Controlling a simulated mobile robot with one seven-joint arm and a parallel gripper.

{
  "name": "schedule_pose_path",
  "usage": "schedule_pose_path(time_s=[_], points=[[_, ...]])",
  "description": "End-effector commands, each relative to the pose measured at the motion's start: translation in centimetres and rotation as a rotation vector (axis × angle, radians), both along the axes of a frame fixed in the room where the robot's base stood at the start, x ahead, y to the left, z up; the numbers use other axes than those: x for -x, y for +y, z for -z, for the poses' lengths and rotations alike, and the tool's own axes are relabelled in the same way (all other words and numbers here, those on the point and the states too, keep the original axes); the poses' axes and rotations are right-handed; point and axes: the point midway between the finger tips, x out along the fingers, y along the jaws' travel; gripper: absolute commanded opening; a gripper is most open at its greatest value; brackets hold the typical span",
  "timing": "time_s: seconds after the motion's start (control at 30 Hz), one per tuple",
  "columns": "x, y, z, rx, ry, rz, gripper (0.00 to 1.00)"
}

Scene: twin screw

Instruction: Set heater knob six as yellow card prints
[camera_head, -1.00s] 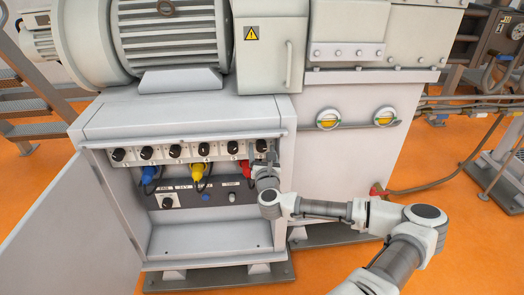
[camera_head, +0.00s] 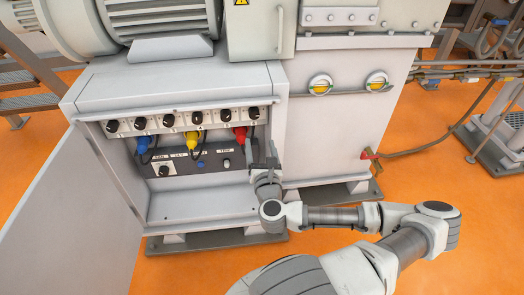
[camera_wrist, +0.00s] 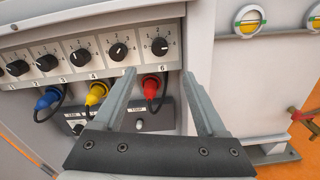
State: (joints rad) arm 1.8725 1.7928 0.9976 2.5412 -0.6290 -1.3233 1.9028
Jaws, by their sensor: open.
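Heater knob six (camera_wrist: 159,46) is a black round knob on a white dial plate, at the right end of the knob row, with a "6" label below it. Its pointer setting is too small to read surely. It also shows in the head view (camera_head: 254,113). My gripper (camera_wrist: 159,76) is open and empty. In the wrist view its two fingers reach up on either side below the knob, apart from it. In the head view my gripper (camera_head: 264,152) is at the cabinet's right side, lower than the knob. No yellow card can be made out in either view.
Several similar knobs (camera_head: 168,120) run left of it. Blue (camera_head: 143,144), yellow (camera_head: 192,142) and red plugs (camera_head: 240,137) with cables hang below. A dark switch panel (camera_head: 190,163) sits under them. The open cabinet door (camera_head: 85,220) stands at left.

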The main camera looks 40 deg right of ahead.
Motion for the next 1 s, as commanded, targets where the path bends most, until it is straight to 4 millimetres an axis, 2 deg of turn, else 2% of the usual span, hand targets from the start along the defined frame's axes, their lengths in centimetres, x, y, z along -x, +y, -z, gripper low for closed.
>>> schedule_pose_path(time_s=[0.07, 0.4, 1.0], points=[[1.1, 0.6, -0.7, -0.004, 0.0, 0.002, 0.74], [2.9, 1.8, -0.3, -0.002, -0.001, 0.0, 0.74], [3.1, 2.0, -0.1, 0.0, -0.002, -0.001, 0.74]])
